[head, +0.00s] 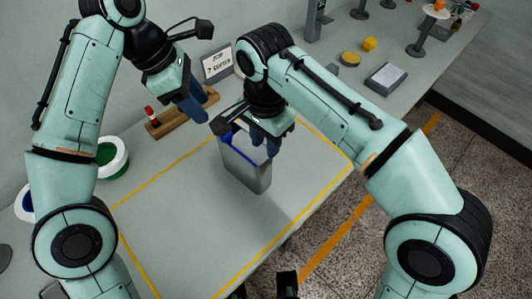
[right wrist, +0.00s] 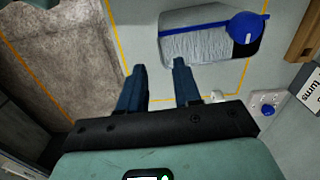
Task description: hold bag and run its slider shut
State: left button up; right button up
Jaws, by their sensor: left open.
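The bag (head: 245,172) is a grey, box-like upright pouch on the table inside the yellow outline. A blue strip runs along its top edge (head: 239,153). In the right wrist view the bag (right wrist: 195,46) shows its pale side, and a round blue slider tab (right wrist: 245,28) sits near the right end of the strip. My right gripper (head: 265,150) is over the bag's top in the head view; its fingers (right wrist: 156,68) are apart with nothing between them. My left gripper (head: 196,114) is open and empty, up and left of the bag, apart from it.
A wooden rack (head: 181,112) with a red-topped piece stands behind the bag, beside a small sign (head: 217,64). A green and white spool (head: 112,157) lies at the left. Several small objects stand at the far right. The table in front of the bag is clear.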

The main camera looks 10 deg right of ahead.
aim_at(245, 160)
notch_tip(245, 160, down, 12)
jog(key=shift+f, duration=0.2)
dwell(0.4)
